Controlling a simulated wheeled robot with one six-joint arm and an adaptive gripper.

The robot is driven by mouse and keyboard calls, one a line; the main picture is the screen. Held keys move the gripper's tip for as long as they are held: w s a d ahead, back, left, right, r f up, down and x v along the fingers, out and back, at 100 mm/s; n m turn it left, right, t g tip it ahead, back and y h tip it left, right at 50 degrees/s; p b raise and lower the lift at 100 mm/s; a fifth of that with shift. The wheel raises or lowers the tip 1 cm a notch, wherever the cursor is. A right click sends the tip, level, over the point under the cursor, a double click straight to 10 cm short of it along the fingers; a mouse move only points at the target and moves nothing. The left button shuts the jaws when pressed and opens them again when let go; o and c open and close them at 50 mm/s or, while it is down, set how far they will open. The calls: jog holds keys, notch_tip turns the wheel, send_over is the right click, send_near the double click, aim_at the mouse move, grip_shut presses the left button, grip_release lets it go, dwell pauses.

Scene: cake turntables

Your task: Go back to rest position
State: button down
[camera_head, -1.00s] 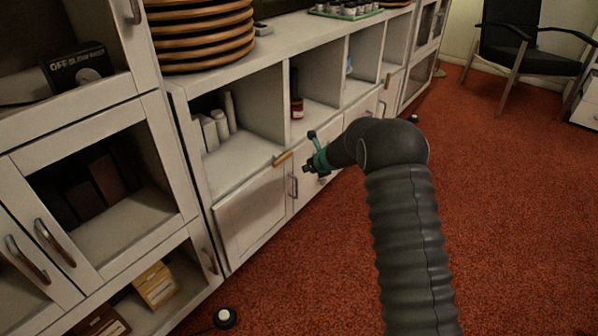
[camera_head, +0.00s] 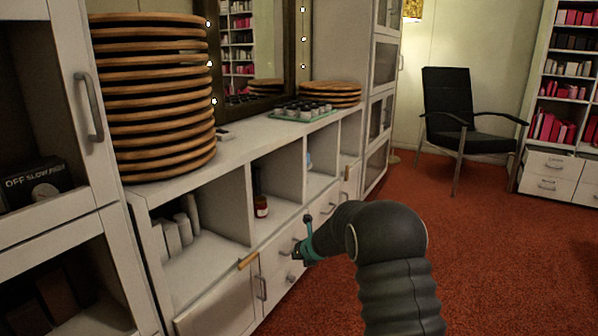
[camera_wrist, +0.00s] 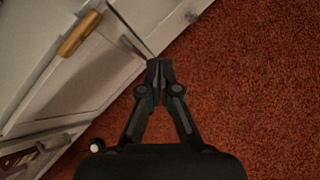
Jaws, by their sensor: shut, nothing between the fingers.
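My gripper (camera_head: 303,251) is in front of the white cabinet's lower doors and drawers, at the end of my dark arm. In the wrist view my gripper (camera_wrist: 159,66) points away with its two fingertips together and nothing between them. Red carpet lies below and to the right of it. The cabinet (camera_wrist: 40,60) is on the left in that view, close to the fingertips; I cannot tell the exact gap.
A tall stack of wooden turntables (camera_head: 155,105) stands on the cabinet top (camera_head: 240,145). A lower stack (camera_head: 330,93) is farther back, beside a green tray (camera_head: 300,116) of small jars. A black armchair (camera_head: 455,120) stands far right. The red carpet (camera_head: 480,260) on the right is clear.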

jog(key=s+d+r+m+h, duration=0.2)
jog(key=s+d+m+h, duration=0.5)
jog(key=d+m, duration=0.8)
jog(key=s+d+r+m+g, duration=0.2)
jog(key=s+r+m, duration=0.1)
jog(key=s+m, duration=0.45)
jog(key=s+d+r+m+g, duration=0.1)
jog(key=s+r+m+g, duration=0.15)
jog(key=s+m, duration=0.45)
jog(key=s+r+m+t+y, duration=0.1)
jog(key=s+r+m, duration=0.3)
jog(key=s, duration=1)
jog(key=s+a+r+m+t+y, duration=0.1)
jog(key=s+r+m, duration=0.4)
jog(key=s+r, duration=0.4)
jog(key=shift+s+a+y+p, duration=0.2)
jog(key=shift+s+y+p, duration=0.15)
jog(key=shift+s, duration=2.8)
jog(key=shift+r, duration=0.1)
